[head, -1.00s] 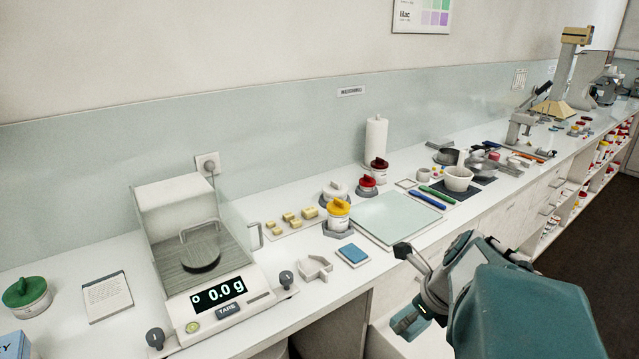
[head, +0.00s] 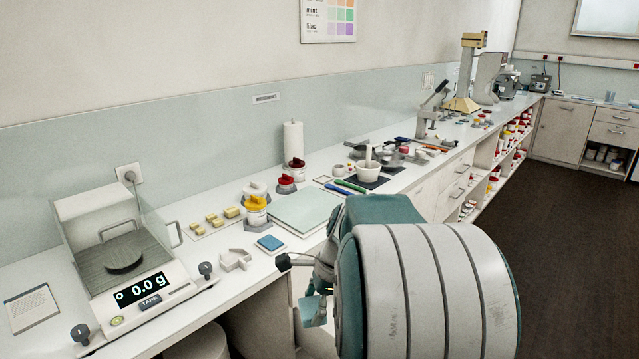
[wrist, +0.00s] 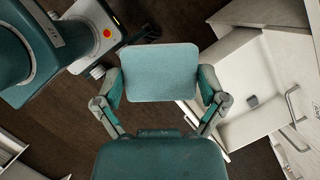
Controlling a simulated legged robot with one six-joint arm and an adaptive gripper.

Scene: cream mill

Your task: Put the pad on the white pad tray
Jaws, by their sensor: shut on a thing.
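My gripper (wrist: 160,84) is shut on a flat, pale blue-green square pad (wrist: 160,70), one finger at each side edge. In the wrist view the pad is over the dark floor. In the head view my gripper (head: 317,300) is low in front of the counter, partly hidden by my arm, and the held pad shows only as a small pale patch. A small white tray (head: 258,247) lies on the counter near its front edge, with a darker blue pad (head: 271,242) on it. My gripper is apart from this tray, to its right and below.
A white holder (head: 234,260) and the balance (head: 150,290) stand left of the tray. A yellow-lidded jar (head: 256,212) is behind it, and a pale green glass plate (head: 306,208) lies to its right. An open white drawer (wrist: 250,75) shows beside my gripper in the wrist view.

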